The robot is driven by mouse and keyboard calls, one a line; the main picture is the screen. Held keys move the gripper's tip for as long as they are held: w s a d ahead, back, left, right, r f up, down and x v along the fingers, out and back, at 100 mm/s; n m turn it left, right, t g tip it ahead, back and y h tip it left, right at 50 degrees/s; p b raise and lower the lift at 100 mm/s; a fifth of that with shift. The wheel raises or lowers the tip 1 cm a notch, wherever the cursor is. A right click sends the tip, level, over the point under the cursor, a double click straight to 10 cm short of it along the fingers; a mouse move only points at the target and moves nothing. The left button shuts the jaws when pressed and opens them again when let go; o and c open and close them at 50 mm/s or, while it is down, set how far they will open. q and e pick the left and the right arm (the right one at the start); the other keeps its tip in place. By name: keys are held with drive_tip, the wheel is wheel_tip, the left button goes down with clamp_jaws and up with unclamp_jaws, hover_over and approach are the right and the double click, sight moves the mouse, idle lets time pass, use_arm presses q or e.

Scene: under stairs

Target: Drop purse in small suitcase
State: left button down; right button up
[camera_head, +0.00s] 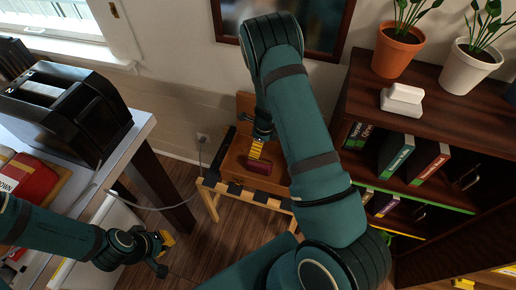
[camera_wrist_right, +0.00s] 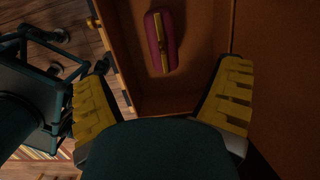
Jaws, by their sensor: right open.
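The small suitcase (camera_head: 231,163) is brown and stands open at the back, its lid raised against the wall. The purse (camera_head: 256,181), dark red with a gold clasp, lies inside it. In the right wrist view, the purse (camera_wrist_right: 155,42) rests on the bottom of the suitcase (camera_wrist_right: 190,98), near its left wall. My right gripper (camera_head: 258,141) points down over the suitcase. Its yellow fingers (camera_wrist_right: 165,108) are spread wide with nothing between them, and the purse lies beyond the tips. My left gripper (camera_head: 162,252) is at lower left, open and empty, away from the suitcase.
The suitcase rests on a low wooden stand (camera_head: 211,203). A white table (camera_head: 137,128) with a black machine (camera_head: 62,110) is at left. A dark shelf (camera_head: 345,101) with plants and books is at right. A cable (camera_head: 160,207) hangs between table and wall.

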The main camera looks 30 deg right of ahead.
wheel_tip(320, 180, up, 8)
drive_tip(key=s, duration=0.1)
drive_tip(key=shift+d, duration=0.35)
drive_tip(key=s+a+f+n+g, duration=0.1)
drive_tip(key=s+a+f+n, duration=0.7)
drive_tip(key=n, duration=0.4)
drive_tip(key=s+a+r+n+y, duration=0.1)
drive_tip(key=s+a+n, duration=0.3)
drive_tip(key=a+n, duration=0.3)
drive_tip(key=s+a+r+n+t+y, duration=0.1)
drive_tip(key=s+a+n, duration=0.3)
drive_tip(key=a+n, duration=0.3)
drive_tip(key=shift+a+r+y, duration=0.3)
drive_tip(key=shift+a+r, duration=0.1)
drive_tip(key=shift+a, duration=0.15)
drive_tip(key=shift+s, duration=0.1)
drive_tip(key=shift+c, duration=0.3)
